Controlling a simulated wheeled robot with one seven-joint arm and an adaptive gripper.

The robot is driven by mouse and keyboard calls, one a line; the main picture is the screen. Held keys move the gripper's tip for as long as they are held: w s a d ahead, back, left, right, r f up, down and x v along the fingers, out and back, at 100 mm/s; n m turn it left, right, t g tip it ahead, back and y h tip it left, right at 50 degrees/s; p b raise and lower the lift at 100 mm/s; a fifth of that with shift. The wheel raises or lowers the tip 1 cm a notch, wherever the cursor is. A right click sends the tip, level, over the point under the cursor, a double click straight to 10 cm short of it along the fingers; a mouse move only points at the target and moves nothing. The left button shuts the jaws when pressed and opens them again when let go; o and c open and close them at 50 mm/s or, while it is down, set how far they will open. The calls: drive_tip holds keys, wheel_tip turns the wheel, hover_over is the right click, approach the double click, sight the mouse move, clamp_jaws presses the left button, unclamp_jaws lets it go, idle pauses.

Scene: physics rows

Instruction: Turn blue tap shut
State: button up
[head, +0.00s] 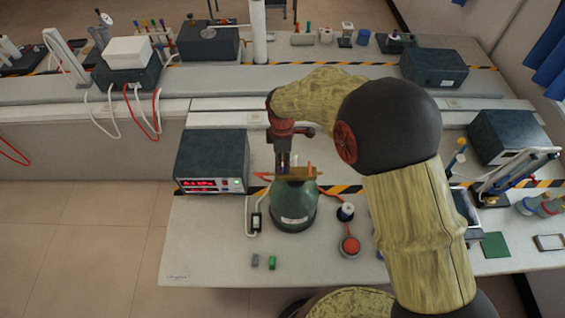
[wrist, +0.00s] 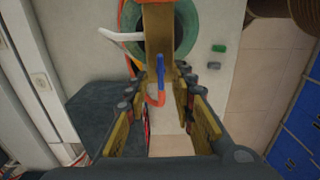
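A green vessel (head: 294,209) stands on the bench with a brass manifold (head: 302,173) on top. In the wrist view the brass bar (wrist: 158,28) runs down from the top edge, with the green vessel (wrist: 188,28) behind it. The blue tap handle (wrist: 157,72) is a narrow lever at the bar's near end, above an orange-red curved piece (wrist: 155,99). My gripper (head: 283,168) points down at the manifold's left part. In the wrist view my gripper (wrist: 171,84) has its fingers apart on both sides of the blue handle; contact is unclear. The blue handle is hidden in the head view.
A white lever (wrist: 118,36) sticks out left of the bar in the wrist view. An orange lever (head: 309,168) stands on the manifold. A power supply box (head: 212,160) is close on the left. A red button (head: 349,246) and small blocks (head: 271,262) lie in front.

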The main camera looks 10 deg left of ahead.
drive_tip(key=shift+f, duration=0.9)
drive_tip(key=c, duration=0.3)
clamp_jaws()
